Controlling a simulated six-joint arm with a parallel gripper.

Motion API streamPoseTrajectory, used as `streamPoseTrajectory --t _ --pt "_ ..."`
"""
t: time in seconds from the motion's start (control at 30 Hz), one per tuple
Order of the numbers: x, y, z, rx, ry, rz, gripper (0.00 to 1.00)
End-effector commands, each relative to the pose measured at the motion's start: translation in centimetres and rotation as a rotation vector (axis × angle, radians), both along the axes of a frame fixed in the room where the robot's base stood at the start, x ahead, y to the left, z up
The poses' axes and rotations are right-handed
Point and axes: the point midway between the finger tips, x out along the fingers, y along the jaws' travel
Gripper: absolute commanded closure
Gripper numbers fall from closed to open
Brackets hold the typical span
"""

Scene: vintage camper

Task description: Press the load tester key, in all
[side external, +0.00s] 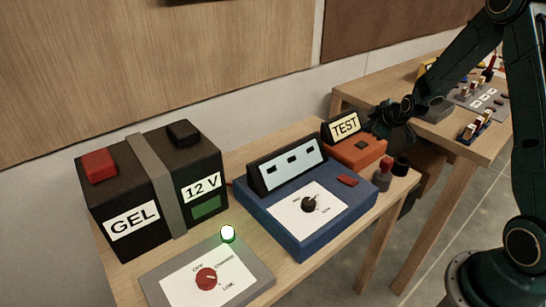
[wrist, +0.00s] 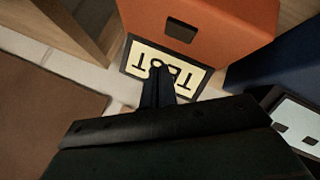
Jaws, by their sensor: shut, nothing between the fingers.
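The load tester is an orange box (side external: 352,156) with an upright TEST sign (side external: 344,126) at its back. It stands at the right end of the near table, behind the blue unit. Its key is a small dark square (side external: 361,145) on the orange top. In the wrist view the orange box (wrist: 225,25) and the dark key (wrist: 181,33) show at the top, with the upside-down TEST sign (wrist: 187,75) below. My gripper (wrist: 158,72) is shut and empty, its tips overlapping the sign and apart from the key in that view. In the side view my gripper (side external: 385,122) is beside the box, right of the sign.
A blue unit (side external: 265,212) with a dial and display stands left of the tester. A GEL 12 V battery (side external: 150,180) and a grey switch panel (side external: 155,290) are farther left. Red and black posts (side external: 383,175) stand in front. Another table (side external: 380,90) is behind.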

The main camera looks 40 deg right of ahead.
Motion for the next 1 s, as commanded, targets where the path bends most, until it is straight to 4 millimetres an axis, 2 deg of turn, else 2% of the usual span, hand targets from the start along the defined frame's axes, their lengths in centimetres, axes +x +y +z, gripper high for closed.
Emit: streamPoseTrajectory --t 0.3,1.0 --pt "0.0 0.0 1.8 -0.001 -0.002 -0.001 1.00" --pt "0.0 0.1 2.0 0.001 -0.001 0.000 1.00"
